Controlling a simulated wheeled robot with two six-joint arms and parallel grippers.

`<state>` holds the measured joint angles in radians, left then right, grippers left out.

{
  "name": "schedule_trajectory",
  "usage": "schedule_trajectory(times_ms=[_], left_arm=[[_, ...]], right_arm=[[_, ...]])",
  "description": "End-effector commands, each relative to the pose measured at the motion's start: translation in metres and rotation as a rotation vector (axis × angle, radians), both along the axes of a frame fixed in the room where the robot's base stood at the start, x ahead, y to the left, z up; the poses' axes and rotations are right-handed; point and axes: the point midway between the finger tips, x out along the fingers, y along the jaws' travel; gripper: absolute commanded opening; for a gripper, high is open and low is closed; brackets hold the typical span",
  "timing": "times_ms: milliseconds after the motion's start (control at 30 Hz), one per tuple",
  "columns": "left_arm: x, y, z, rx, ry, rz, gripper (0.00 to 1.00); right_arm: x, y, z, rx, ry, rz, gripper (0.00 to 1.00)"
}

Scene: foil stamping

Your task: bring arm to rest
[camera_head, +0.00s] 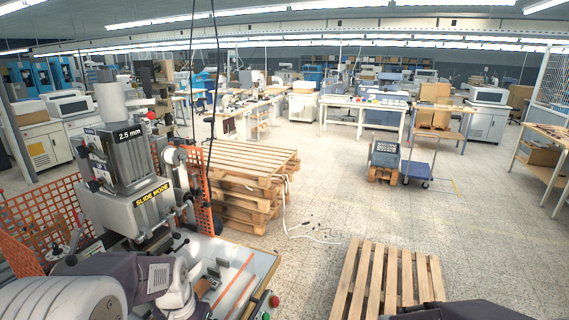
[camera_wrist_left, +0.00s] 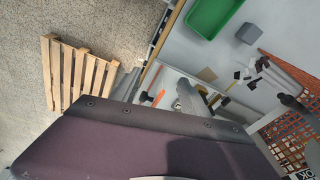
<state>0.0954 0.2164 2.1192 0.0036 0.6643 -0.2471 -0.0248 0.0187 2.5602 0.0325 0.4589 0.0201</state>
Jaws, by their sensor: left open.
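My left arm comes in at the bottom left of the head view, with its pale and dark links in front of the worktable. In the left wrist view a wide dark part of mine with a row of bolts fills the lower half, and my left gripper (camera_wrist_left: 157,86) shows only partly past its edge, open and empty. The stamping machine (camera_head: 138,205), grey with a "SLIDE MODE" label, stands behind the arm. My right arm shows only as a dark edge at the bottom right of the head view; its gripper is out of frame.
The worktable (camera_head: 262,262) holds orange-edged strips; a green tray (camera_wrist_left: 212,14) and a grey block (camera_wrist_left: 248,33) also lie on it in the wrist view. Stacked pallets (camera_head: 245,170), a near pallet (camera_head: 374,285) and orange mesh (camera_head: 45,218) surround it. Floor between the pallets is mostly free.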

Motion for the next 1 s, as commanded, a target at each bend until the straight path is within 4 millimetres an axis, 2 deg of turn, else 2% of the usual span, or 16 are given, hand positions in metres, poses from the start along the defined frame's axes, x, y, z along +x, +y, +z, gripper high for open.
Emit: schedule_trajectory(times_ms=[267, 300, 400, 500, 600, 700, 1000], left_arm=[[-0.075, -0.031, -0.023, -0.037, -0.089, 0.137, 0.53], [-0.081, -0.033, -0.043, -0.042, -0.088, 0.15, 0.53], [-0.087, -0.035, -0.084, -0.045, -0.046, 0.157, 0.53], [-0.094, -0.037, -0.11, -0.048, -0.011, 0.163, 0.53], [-0.1, -0.039, -0.128, -0.049, 0.016, 0.167, 0.53], [-0.104, -0.04, -0.136, -0.05, 0.034, 0.169, 0.53], [-0.105, -0.04, -0.132, -0.05, 0.038, 0.17, 0.53]], right_arm=[[0.0, 0.0, 0.0, 0.0, 0.0, 0.0, 0.41], [0.001, 0.0, -0.018, 0.0, -0.001, 0.0, 0.41], [0.0, 0.0, -0.056, 0.0, 0.001, 0.0, 0.41], [0.0, 0.0, -0.08, 0.0, 0.001, 0.0, 0.41], [0.0, 0.0, -0.096, 0.0, 0.0, 0.0, 0.41], [0.0, 0.0, -0.103, 0.0, 0.0, 0.0, 0.41], [0.0, 0.0, -0.099, 0.0, 0.0, 0.0, 0.41]])
